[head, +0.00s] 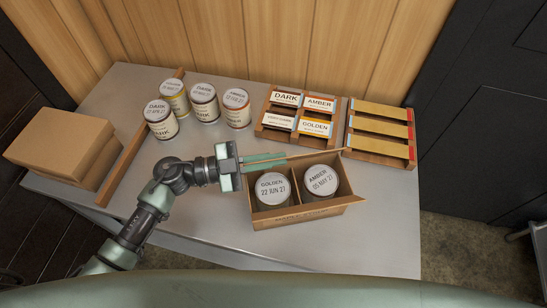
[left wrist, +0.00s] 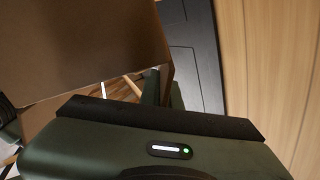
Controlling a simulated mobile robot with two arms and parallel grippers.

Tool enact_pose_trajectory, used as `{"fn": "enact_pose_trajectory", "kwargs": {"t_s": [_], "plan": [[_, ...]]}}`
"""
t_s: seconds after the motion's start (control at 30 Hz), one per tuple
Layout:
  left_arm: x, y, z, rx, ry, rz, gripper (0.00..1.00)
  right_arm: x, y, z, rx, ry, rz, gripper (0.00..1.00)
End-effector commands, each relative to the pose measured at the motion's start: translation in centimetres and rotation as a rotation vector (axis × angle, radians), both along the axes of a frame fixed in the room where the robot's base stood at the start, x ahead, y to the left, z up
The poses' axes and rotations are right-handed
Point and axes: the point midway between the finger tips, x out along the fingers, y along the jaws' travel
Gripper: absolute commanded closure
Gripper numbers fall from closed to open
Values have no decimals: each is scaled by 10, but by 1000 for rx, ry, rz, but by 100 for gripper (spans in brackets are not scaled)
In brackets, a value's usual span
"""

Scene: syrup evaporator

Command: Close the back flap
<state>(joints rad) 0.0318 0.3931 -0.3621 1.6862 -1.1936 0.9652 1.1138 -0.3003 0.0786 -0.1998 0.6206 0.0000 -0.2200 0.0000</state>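An open cardboard carton (head: 307,213) stands near the front of the metal table, with two lidded cans inside: GOLDEN (head: 272,188) on the left and AMBER (head: 321,180) on the right, a divider between them. The carton's back flap (head: 313,155) shows as a thin brown strip along the back edge, partly hidden by my left gripper (head: 280,159). That gripper's fingers lie together, pointing right along the back edge, with no object seen in them. Whether they touch the flap is unclear. In the left wrist view a large brown cardboard surface (left wrist: 80,45) fills the upper left. My right gripper is out of view.
Several cans (head: 205,103) stand behind to the left, by a wooden strip (head: 140,145). A wooden label rack (head: 298,116) and a slatted rack (head: 381,132) stand behind the carton. The table right of the carton is clear.

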Motion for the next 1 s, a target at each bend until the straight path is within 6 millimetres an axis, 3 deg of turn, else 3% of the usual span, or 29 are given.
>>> {"fn": "enact_pose_trajectory", "kwargs": {"t_s": [0.77, 1.0], "plan": [[-1, 0, 0, 1, -8, -1, 100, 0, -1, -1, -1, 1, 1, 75], [-9, -1, -9, 53, -220, -1, 100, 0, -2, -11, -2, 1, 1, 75]]}}
